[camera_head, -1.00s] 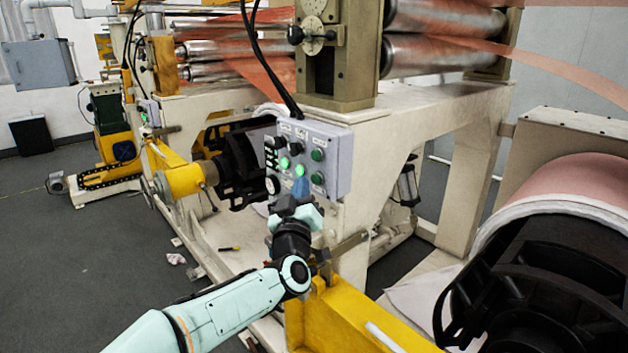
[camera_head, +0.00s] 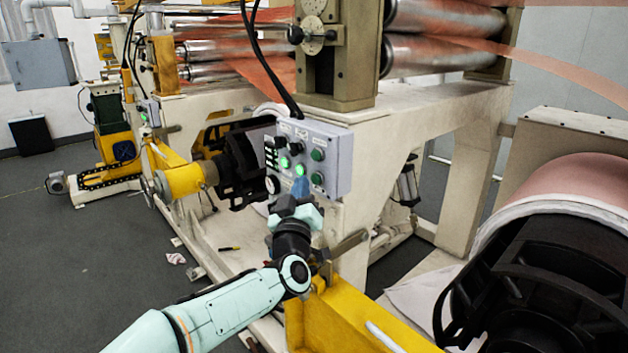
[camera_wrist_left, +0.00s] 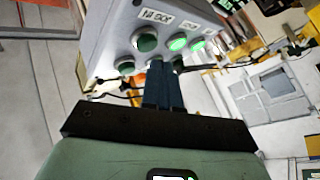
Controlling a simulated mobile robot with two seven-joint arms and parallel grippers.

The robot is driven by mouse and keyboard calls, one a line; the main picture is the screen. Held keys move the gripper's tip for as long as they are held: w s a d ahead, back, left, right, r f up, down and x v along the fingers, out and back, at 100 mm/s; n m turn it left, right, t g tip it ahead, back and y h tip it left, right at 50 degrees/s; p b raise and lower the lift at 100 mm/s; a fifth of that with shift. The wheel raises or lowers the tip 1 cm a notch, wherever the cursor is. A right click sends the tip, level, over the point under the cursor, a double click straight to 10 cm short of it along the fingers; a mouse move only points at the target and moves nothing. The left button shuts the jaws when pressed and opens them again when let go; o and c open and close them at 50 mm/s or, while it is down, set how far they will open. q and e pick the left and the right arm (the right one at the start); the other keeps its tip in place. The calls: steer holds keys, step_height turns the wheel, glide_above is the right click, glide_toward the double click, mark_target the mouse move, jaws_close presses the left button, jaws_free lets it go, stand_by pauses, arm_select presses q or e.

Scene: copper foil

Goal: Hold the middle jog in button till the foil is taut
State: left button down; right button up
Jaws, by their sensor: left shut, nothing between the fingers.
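A grey control box (camera_head: 341,165) with green buttons is fixed to the machine frame; two of its buttons glow bright green (camera_head: 301,170). My left gripper (camera_head: 301,187) is shut and empty, its blue fingertips at the lower middle of the box face. In the left wrist view the shut fingers (camera_wrist_left: 162,84) point at the lower row of buttons, between a dark green button (camera_wrist_left: 124,65) and another partly hidden one. The button behind the fingertips is hidden, so contact cannot be told. The copper foil (camera_head: 560,70) runs from the rollers rightward in a curved, drooping strip. My right gripper is out of view.
A large copper roll (camera_head: 575,185) on a black core stands at the right. A yellow arm of the machine (camera_head: 345,320) lies just right of my left arm. Black cables (camera_head: 262,60) hang above the box.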

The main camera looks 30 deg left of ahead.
arm_select(q)
steer(key=shift+w, duration=0.1)
stand_by(0.5)
steer(key=shift+w+d, duration=0.1)
steer(key=shift+w, duration=0.2)
steer(key=shift+w+d, duration=0.15)
steer(key=shift+w, duration=0.3)
stand_by(2.1)
steer(key=shift+s+f, duration=0.1)
steer(key=shift+s, duration=0.05)
steer(key=shift+s+a+b, duration=0.2)
steer(key=shift+s+b, duration=0.1)
steer(key=shift+s, duration=0.4)
